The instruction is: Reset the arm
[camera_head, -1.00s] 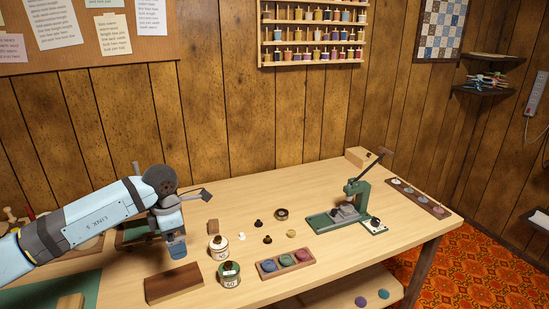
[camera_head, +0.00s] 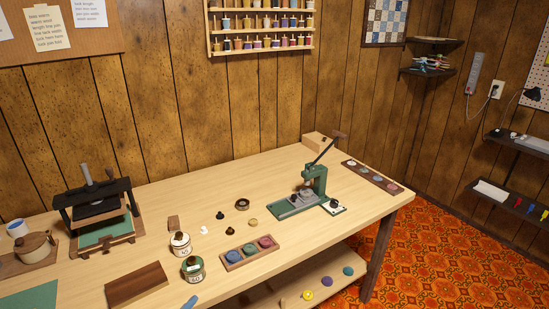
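Neither of my grippers is in view. A green hand press (camera_head: 320,182) stands at the right of the wooden table (camera_head: 220,283). Its dark lever (camera_head: 325,150) is raised and slants up to the right.
A black screw press (camera_head: 92,205) stands at the left. Two jars, one white (camera_head: 181,244) and one green (camera_head: 193,269), a dark wood block (camera_head: 137,284) and a tray of coloured discs (camera_head: 249,253) stand near the front.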

